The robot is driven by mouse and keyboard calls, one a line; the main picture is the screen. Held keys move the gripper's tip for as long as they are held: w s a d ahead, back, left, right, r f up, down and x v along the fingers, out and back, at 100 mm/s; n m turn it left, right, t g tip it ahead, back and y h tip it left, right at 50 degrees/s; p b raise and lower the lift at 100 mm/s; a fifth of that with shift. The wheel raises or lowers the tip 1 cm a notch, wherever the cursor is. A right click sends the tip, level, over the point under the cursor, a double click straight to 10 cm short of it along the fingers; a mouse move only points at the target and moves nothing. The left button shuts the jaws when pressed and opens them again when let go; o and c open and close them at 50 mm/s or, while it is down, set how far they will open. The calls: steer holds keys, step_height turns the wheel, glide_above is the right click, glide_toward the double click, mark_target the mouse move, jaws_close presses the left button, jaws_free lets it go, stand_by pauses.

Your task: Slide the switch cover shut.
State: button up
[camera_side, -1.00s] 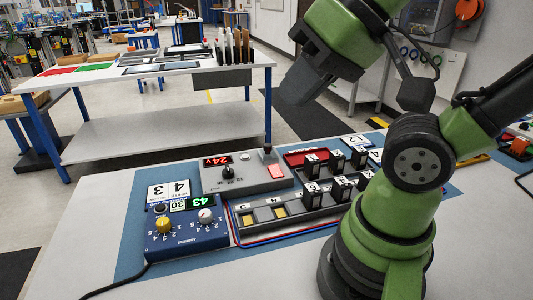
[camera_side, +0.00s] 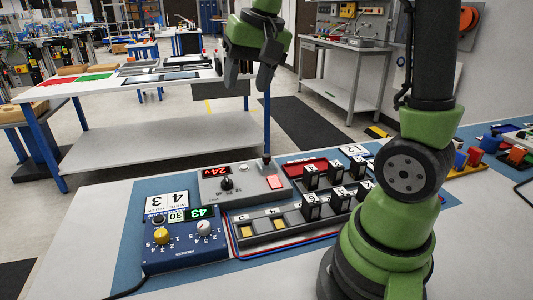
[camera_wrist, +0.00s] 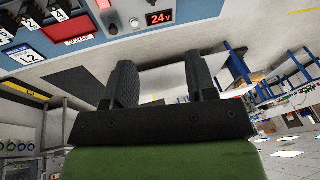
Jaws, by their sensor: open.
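A grey control box (camera_side: 214,193) with a red 24v display (camera_side: 214,172) and a black knob (camera_side: 227,184) stands on the bench. On its right part is a pale red square piece (camera_side: 275,182) beside a small dark upright post (camera_side: 266,162). I cannot tell which of these is the switch cover, or whether it is open. My gripper (camera_side: 249,74) is open and empty, high above and behind the box, fingers pointing down. In the wrist view its two fingers (camera_wrist: 162,80) are apart with nothing between them, and the box's 24v display (camera_wrist: 159,18) shows at the top.
A blue unit (camera_side: 186,244) with knobs and a green display stands in front of the grey box. To the right is a dark rack (camera_side: 280,236) with several numbered black blocks, and a red tray (camera_side: 305,166) behind it. A white table (camera_side: 160,128) stands beyond.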

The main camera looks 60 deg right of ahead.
steer(key=w+d+f+m+g, duration=0.2)
steer(key=w+d+f+m, duration=0.15)
steer(key=d+f, duration=0.55)
steer(key=g, duration=0.2)
glide_above(266, 155)
step_height(266, 155, down, 5)
steer(key=shift+m, duration=0.25)
step_height(266, 155, down, 10)
steer(key=shift+s+f, duration=0.1)
jaws_close()
